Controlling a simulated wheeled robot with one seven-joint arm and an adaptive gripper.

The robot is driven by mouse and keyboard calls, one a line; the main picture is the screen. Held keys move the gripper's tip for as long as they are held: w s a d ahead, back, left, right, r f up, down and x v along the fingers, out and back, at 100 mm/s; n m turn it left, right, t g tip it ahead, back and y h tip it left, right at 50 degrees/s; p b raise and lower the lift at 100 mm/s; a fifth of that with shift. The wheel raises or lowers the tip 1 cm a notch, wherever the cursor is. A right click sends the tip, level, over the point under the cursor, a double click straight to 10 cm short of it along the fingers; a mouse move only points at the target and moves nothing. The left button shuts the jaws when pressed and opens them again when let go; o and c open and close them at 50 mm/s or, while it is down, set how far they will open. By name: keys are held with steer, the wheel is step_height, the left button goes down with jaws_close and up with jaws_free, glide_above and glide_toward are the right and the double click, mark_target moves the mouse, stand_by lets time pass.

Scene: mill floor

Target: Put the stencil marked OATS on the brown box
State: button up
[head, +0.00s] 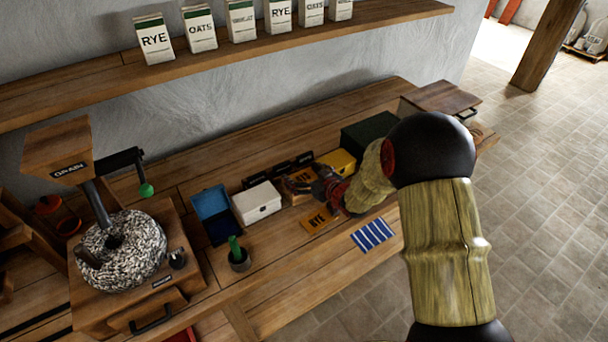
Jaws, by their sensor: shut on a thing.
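My gripper (318,188) is at the bench's middle, largely hidden by its own wrist and my arm. It is shut on a small orange-yellow stencil (303,175) with dark lettering too small to read. The stencil is at the top of the brown box (289,196); I cannot tell whether it touches the box. Another orange stencil, marked RYE (319,218), lies flat on the bench just in front of the brown box.
A white box (257,203) and an open blue box (211,205) stand left of the brown box. A yellow box (337,161) and dark green box (368,135) stand behind right. A striped cloth (373,235) lies in front. A grain mill (122,250) stands at left.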

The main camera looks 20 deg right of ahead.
steer(key=shift+f, duration=0.15)
steer(key=o, duration=1.2)
